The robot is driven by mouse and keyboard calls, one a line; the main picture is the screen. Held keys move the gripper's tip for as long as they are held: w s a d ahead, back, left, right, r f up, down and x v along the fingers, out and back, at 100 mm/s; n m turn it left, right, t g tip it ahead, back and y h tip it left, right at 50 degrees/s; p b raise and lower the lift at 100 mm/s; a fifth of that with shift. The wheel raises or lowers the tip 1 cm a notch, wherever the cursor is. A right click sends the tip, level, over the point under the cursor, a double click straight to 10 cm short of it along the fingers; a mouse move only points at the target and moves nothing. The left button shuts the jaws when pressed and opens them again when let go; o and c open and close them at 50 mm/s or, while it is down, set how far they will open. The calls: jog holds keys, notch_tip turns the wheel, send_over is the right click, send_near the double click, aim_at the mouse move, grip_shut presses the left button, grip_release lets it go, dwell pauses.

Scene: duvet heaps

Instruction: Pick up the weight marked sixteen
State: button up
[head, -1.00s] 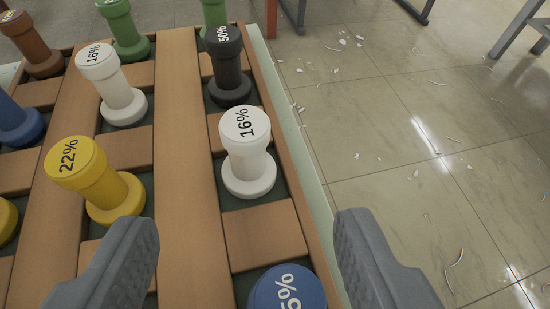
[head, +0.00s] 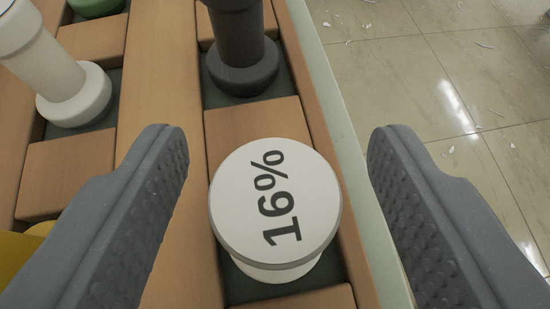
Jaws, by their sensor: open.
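A white weight marked "16%" (head: 275,205) stands upright in a slot of the wooden rack, seen from above. Its round top hides most of its body and base. My gripper (head: 275,150) is open, with one grey finger to the left of the weight and one to the right. Neither finger touches it, and there is a gap on both sides. A second white weight (head: 45,65) stands at the upper left; its marking is out of view now.
A dark grey weight (head: 240,45) stands just behind the marked one. A yellow weight (head: 25,262) is partly hidden by the left finger, and a green base (head: 95,5) shows at the top left. Wooden dividers (head: 255,130) separate the slots. Tiled floor with debris lies to the right.

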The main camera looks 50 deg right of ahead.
jog(key=c, duration=1.1)
jog(key=shift+c, duration=0.2)
